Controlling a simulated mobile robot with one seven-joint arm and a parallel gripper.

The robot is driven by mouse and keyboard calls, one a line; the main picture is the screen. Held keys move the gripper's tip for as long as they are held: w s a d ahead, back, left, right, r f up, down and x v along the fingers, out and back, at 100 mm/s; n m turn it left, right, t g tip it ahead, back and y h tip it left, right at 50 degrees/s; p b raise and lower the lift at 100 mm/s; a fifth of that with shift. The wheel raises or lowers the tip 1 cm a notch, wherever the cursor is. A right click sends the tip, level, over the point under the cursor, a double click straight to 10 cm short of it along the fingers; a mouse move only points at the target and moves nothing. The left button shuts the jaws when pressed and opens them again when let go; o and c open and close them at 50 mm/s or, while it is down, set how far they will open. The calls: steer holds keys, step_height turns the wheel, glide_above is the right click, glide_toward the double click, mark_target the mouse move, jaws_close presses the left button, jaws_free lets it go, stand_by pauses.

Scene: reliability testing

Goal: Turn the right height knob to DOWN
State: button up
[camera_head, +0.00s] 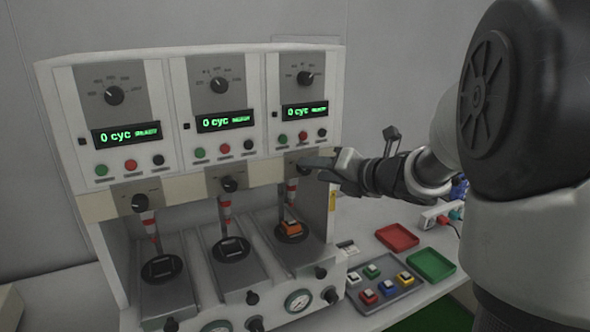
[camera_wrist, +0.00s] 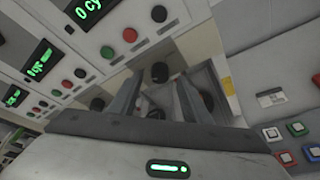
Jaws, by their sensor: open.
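The right height knob (camera_head: 304,168) is a black knob on the beige strip below the right station's buttons. In the head view my gripper (camera_head: 320,164) reaches in from the right and its fingertips are close to this knob, partly covering it. In the wrist view the knob (camera_wrist: 160,72) shows ahead, between the two fingers of my gripper (camera_wrist: 157,82). The fingers are apart, one on each side of it in the picture. I cannot tell whether they touch it. The knob's pointer direction and any DOWN label are not readable.
The middle height knob (camera_head: 228,184) and left height knob (camera_head: 140,203) sit on the same strip. Right-station buttons (camera_head: 303,135) are just above. An orange switch (camera_head: 291,226) sits below. A grey tray of switches (camera_head: 385,287), a red tray (camera_head: 397,237) and a green tray (camera_head: 431,264) stand right.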

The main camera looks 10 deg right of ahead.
steer(key=shift+x, duration=1.2)
steer(key=c, duration=1)
steer(key=shift+c, duration=0.2)
